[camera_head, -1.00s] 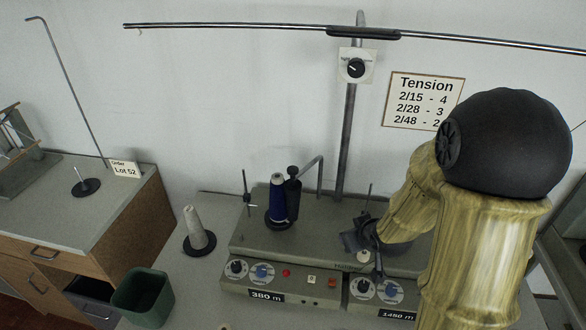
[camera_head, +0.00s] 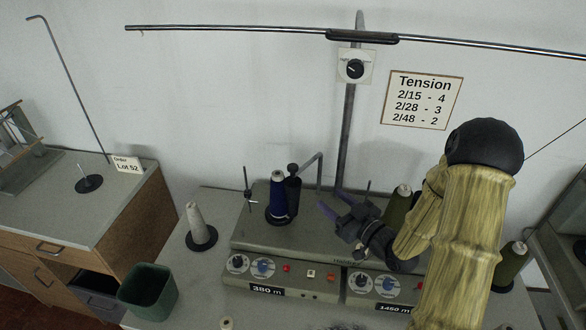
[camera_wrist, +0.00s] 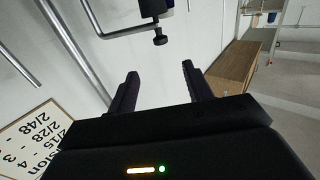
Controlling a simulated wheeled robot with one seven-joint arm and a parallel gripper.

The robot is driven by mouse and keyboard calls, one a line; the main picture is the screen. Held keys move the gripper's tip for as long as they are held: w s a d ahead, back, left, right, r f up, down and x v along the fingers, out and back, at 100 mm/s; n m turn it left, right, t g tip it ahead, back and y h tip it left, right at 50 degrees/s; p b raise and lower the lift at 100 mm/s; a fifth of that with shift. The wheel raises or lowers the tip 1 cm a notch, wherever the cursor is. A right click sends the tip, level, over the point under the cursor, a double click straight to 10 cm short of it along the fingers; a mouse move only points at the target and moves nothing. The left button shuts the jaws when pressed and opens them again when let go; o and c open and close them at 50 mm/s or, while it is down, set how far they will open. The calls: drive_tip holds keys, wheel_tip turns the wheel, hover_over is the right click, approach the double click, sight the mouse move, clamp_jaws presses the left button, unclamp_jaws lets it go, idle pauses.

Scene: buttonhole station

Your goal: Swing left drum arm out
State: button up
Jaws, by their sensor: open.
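The left drum arm (camera_head: 311,163) is a bent grey rod behind the left winder unit. Its dark drum end (camera_head: 293,188) stands close beside the blue yarn cone (camera_head: 278,192); I cannot tell whether they touch. The wrist view shows a bent rod (camera_wrist: 122,31) with a black knob (camera_wrist: 160,38) ahead of the fingers and a bit of blue at the top edge. My gripper (camera_head: 332,200) is open and empty, right of the drum and apart from it, fingers pointing left. Both fingers show in the wrist view (camera_wrist: 160,72).
A grey upright post (camera_head: 349,130) rises behind the winder (camera_head: 300,238). Olive cones (camera_head: 398,210) stand around my arm at right. A pale cone (camera_head: 197,222) and a green bin (camera_head: 150,292) are at left. The tension sign (camera_head: 422,100) hangs on the wall.

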sight(293, 168)
drive_tip(key=p+x, duration=0.6)
drive_tip(key=x, duration=1.1)
drive_tip(key=shift+w+a, duration=0.15)
drive_tip(key=shift+a, duration=0.1)
drive_tip(key=shift+d, duration=0.1)
clamp_jaws()
